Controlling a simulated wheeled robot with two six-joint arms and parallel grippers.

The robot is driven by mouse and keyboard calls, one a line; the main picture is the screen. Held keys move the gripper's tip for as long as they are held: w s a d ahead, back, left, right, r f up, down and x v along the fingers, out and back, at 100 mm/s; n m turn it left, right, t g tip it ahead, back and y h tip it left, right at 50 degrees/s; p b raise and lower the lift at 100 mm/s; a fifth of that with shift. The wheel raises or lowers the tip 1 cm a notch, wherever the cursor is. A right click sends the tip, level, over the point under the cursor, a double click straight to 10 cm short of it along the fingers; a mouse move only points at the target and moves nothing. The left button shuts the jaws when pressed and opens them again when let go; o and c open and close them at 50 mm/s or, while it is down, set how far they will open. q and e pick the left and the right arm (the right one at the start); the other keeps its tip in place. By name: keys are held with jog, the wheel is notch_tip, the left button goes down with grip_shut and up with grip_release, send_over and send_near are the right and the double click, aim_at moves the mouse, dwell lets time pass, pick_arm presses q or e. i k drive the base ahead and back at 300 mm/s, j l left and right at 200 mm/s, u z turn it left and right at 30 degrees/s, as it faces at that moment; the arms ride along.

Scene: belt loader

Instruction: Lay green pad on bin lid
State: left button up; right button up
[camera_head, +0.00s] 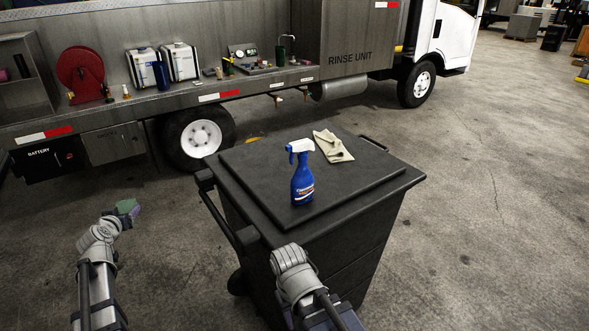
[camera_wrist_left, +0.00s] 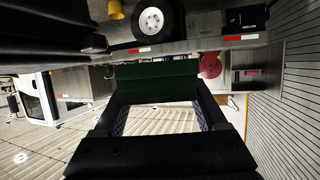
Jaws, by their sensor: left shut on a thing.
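The green pad (camera_head: 128,206) is held in my left gripper (camera_head: 126,213), at the left of the head view and away from the bin. In the left wrist view the pad (camera_wrist_left: 155,81) spans between the two fingers of the left gripper (camera_wrist_left: 158,98), which is shut on it. The bin lid (camera_head: 258,178) is the flat dark top of the large black wheeled bin, right of my left gripper. A blue spray bottle (camera_head: 302,180) stands upright on the lid. A folded beige cloth (camera_head: 333,146) lies behind it. My right arm is at the bin's front; its jaws are hidden.
The bin's handle bar (camera_head: 222,217) runs along its left side. A truck (camera_head: 290,70) with a rinse unit stands behind. Its deck carries a red hose reel (camera_head: 80,72) and containers. The lid's front left and right areas are bare, and open concrete floor lies around the bin.

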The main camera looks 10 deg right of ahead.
aim_at(358, 172)
jog(key=k+l, duration=0.15)
jog(key=l, duration=0.2)
jog(key=k+l, duration=0.15)
jog(key=l, duration=0.15)
jog(key=k+l, duration=0.15)
jog(key=l, duration=0.9)
jog(key=i+l+z, duration=0.1)
jog(key=l, duration=0.55)
jog(key=i+l, duration=0.1)
jog(key=l, duration=1.25)
jog(key=i+j, duration=0.1)
jog(key=i, duration=0.4)
jog(key=i+j, duration=0.15)
jog(key=i, duration=0.3)
jog(key=l+z, duration=0.05)
